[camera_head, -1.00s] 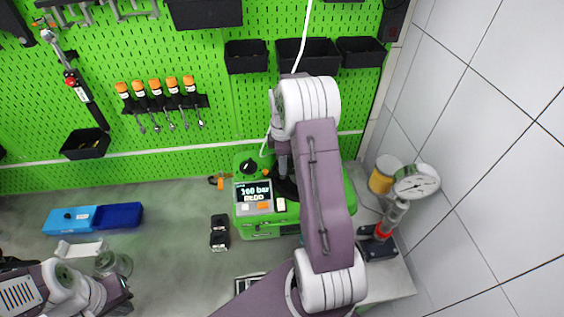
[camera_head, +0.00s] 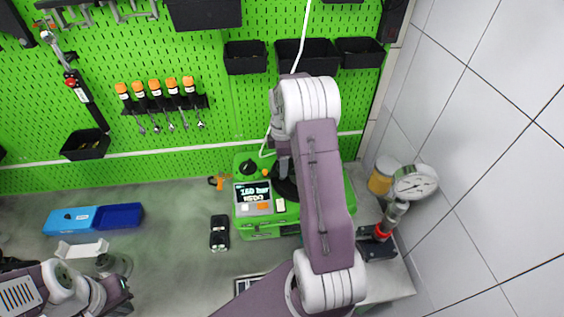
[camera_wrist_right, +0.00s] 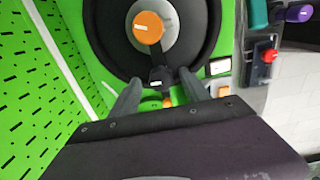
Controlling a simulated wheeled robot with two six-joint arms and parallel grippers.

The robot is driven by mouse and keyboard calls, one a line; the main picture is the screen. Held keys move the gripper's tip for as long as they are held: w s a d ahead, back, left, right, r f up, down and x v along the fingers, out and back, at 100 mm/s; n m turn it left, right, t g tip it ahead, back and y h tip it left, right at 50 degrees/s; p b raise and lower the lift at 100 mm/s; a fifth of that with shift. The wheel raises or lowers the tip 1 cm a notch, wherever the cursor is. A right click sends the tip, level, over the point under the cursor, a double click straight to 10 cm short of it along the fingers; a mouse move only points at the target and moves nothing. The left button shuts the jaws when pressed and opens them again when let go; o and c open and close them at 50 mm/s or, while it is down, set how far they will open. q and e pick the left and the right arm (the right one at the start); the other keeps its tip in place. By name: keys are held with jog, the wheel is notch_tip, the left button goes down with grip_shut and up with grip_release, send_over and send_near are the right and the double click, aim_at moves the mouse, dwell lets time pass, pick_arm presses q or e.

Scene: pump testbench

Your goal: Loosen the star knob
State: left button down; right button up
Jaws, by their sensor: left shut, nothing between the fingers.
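My right gripper (camera_wrist_right: 160,76) is open in the right wrist view, one finger on each side of a small black knob-like part (camera_wrist_right: 158,77), with gaps visible. Above it a round orange knob (camera_wrist_right: 147,27) sits on a grey disc inside a black ring. I cannot tell which is the star knob. The green pump unit (camera_head: 262,231) stands on the bench in the head view, with a black knob (camera_head: 249,167) on top. My right arm hides part of the unit and the right gripper there. My left gripper (camera_head: 122,292) is shut and empty at the lower left, away from the unit.
A pressure gauge (camera_head: 415,183) on a stand and a yellow-and-white container (camera_head: 383,177) are at the right near the tiled wall. A blue tray (camera_head: 118,215) lies at the left. A small black object (camera_head: 219,233) lies beside the unit.

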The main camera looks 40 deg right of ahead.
jog(key=shift+r, duration=0.3)
notch_tip(320, 180, up, 8)
jog(key=b, duration=0.2)
jog(key=shift+r, duration=0.2)
